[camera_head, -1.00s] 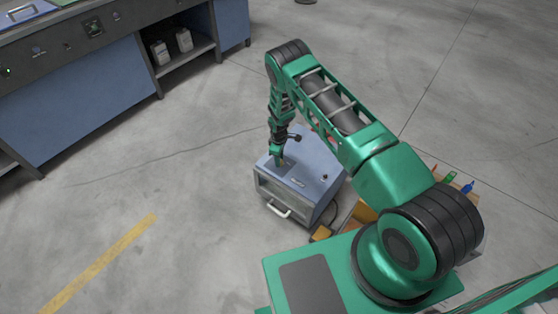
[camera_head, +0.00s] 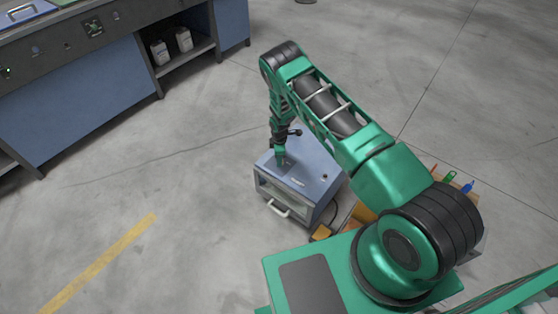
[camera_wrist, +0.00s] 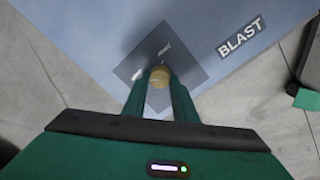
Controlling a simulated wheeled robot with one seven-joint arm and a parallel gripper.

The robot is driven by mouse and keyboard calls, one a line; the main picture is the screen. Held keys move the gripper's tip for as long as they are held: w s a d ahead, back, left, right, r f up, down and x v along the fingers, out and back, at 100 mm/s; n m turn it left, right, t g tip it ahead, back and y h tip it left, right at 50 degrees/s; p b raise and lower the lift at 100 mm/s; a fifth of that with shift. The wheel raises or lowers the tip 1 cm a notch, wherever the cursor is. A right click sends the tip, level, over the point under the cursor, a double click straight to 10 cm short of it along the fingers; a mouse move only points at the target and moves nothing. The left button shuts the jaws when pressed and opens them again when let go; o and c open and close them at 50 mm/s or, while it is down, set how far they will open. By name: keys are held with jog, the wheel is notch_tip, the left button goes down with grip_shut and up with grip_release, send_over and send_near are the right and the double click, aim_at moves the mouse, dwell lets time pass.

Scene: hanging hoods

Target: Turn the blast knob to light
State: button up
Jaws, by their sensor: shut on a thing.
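The blast knob (camera_wrist: 160,77) is a small round tan knob on a dark square plate (camera_wrist: 185,45) with small white markings, beside a label reading BLAST (camera_wrist: 240,38). My gripper (camera_wrist: 160,85) is shut on the knob, one green finger on each side. Which marking the knob points to is too small to tell. In the head view the plate is on the top of a blue-grey cabinet (camera_head: 318,165), and my gripper (camera_head: 281,160) reaches down onto it. The knob itself is hidden there.
The cabinet has a front window and a pale handle (camera_head: 278,208). A blue workbench (camera_head: 75,95) with shelves stands at the upper left. An orange thing (camera_head: 321,232) lies beside the cabinet near my base. The floor to the left is clear.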

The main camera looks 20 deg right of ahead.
jog(key=shift+w+d, duration=0.1)
jog(key=shift+d, duration=0.05)
jog(key=o, duration=1)
jog(key=shift+o, duration=0.2)
jog(key=shift+r, duration=0.1)
notch_tip(320, 180, up, 10)
jog(key=shift+s+r, duration=0.25)
